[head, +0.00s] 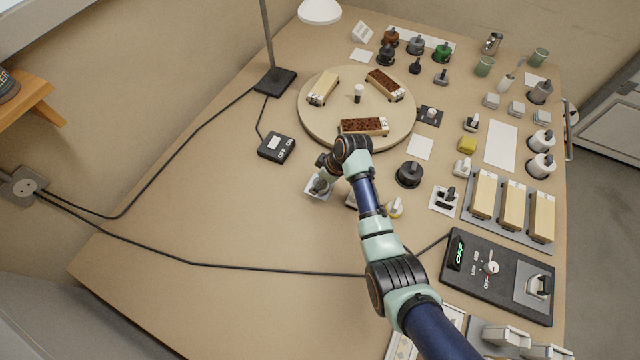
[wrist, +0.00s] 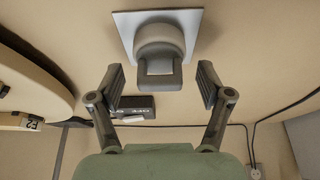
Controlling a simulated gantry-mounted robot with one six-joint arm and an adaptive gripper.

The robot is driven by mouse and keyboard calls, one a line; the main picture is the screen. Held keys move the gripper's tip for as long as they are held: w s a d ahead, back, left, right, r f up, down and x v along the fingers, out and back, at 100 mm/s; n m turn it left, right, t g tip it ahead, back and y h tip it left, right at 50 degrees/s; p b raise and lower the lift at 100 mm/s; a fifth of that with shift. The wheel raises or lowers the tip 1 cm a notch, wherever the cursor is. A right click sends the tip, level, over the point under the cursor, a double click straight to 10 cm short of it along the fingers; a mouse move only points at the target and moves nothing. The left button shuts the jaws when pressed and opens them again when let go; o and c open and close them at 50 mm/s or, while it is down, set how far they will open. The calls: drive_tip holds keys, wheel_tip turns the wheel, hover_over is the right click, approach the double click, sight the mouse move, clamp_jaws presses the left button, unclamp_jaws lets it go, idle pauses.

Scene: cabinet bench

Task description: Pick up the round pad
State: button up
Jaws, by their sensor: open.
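In the wrist view, a grey round pad (wrist: 160,42) with a blocky grip facing me sits on a light square plate (wrist: 124,24). My gripper (wrist: 160,82) is open, with one finger on each side of the grip and a gap on both sides. Nothing is held. In the head view, my gripper (head: 321,177) is low over the same spot, left of the middle of the bench. The plate (head: 310,193) shows beneath it, while the pad is mostly hidden by the gripper.
A round wooden turntable (head: 335,103) with several blocks stands just behind my gripper. A black switch box (head: 276,147) and its cable lie to the left. A black round knob (head: 409,174) and other parts are to the right. The bench's front left is clear apart from cable.

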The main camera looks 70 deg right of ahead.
drive_tip(key=c, duration=1.1)
drive_tip(key=shift+o, duration=0.2)
wheel_tip(320, 180, up, 20)
drive_tip(key=p, duration=0.6)
